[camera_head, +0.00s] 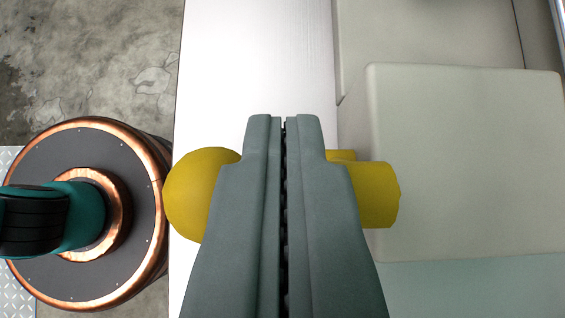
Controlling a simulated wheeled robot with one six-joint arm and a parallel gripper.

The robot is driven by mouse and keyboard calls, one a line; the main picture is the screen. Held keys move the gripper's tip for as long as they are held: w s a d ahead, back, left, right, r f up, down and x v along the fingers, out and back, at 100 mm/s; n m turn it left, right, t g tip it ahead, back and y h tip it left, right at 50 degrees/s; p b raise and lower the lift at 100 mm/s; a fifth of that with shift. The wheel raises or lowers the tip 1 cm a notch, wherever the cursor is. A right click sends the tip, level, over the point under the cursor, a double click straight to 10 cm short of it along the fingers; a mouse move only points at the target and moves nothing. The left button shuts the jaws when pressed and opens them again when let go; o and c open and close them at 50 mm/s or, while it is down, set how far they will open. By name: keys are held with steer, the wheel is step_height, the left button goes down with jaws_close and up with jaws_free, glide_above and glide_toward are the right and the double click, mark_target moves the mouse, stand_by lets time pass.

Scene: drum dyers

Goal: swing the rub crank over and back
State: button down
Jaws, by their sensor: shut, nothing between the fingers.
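My gripper (284,120) is shut, its two grey fingers pressed together with nothing visible between them. A yellow part, which looks like the rub crank (197,190), lies behind the fingers as I see it. Its rounded knob shows left of the fingers and a shorter, blunt yellow end shows to their right. The middle of the yellow part is hidden by the fingers. I cannot tell whether the fingers touch it.
A white surface (258,60) runs behind the gripper. Pale beige blocks (470,150) with rounded edges fill the right side, close to the yellow blunt end. Worn concrete floor (90,60) shows at the upper left.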

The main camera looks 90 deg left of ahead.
steer(key=shift+d+f+y, duration=0.2)
steer(key=shift+d+y, duration=0.1)
steer(key=shift+d, duration=0.2)
steer(key=shift+s+d+f, duration=0.1)
steer(key=shift+d+f, duration=0.2)
steer(key=shift+d, duration=0.45)
steer(key=shift+w+d+f, duration=0.1)
steer(key=shift+d+f, duration=0.25)
steer(key=shift+d, duration=0.35)
steer(key=shift+s+d+f, duration=0.1)
steer(key=shift+d+f, duration=0.2)
steer(key=shift+d, duration=0.45)
steer(key=v, duration=0.9)
steer(key=shift+d, duration=0.35)
steer(key=shift+f, duration=0.1)
